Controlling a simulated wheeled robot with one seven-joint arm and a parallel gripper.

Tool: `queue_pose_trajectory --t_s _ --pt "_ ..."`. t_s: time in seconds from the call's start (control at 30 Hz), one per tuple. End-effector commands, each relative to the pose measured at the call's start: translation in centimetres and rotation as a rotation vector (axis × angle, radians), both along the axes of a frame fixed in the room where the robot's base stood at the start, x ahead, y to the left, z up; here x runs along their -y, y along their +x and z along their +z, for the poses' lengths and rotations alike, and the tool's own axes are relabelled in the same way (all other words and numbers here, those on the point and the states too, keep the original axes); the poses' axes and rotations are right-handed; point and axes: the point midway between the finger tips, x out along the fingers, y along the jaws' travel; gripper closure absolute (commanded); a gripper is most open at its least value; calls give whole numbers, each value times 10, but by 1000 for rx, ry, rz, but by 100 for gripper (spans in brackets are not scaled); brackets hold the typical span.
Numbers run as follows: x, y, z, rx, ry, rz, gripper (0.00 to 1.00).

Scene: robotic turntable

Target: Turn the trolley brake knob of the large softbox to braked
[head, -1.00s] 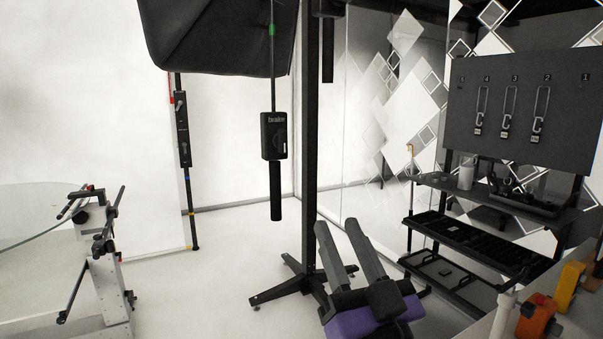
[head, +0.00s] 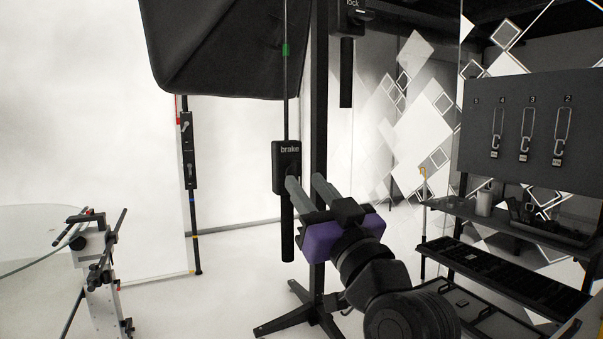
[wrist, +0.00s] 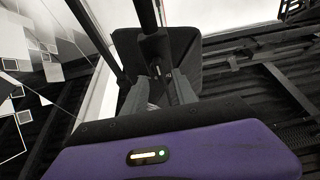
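The large softbox (head: 230,50) hangs at the top of the head view. A thin pole runs down from it to a black box labelled "brake" (head: 281,155), with a dark handle (head: 287,235) below. My gripper (head: 305,182) is at the lower right of this box, its purple body behind two grey fingers. The fingers are spread apart with a visible gap, and the left fingertip overlaps the box's lower edge. The knob face is largely hidden by that finger, so its setting is unreadable. In the wrist view my gripper's fingers (wrist: 168,88) straddle a dark part; contact is unclear.
A black stand column (head: 320,120) rises just behind my gripper, its feet spread on the floor. A box labelled "lock" (head: 351,15) hangs at upper right. A shelf rack (head: 510,280) stands right, a clamp-topped stand (head: 100,255) left.

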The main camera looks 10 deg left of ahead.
Motion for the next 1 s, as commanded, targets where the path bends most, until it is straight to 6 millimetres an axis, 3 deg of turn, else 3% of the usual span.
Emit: queue_pose_trajectory --t_s 0.2,0.57,0.6,0.77,1.0 --pt "-14 21 11 -1 1 0 66" --pt "-17 26 13 1 1 -1 66" --pt "-17 26 13 1 1 -1 68" --pt "-17 26 13 1 1 -1 100" --pt "-17 26 14 -5 9 0 100"
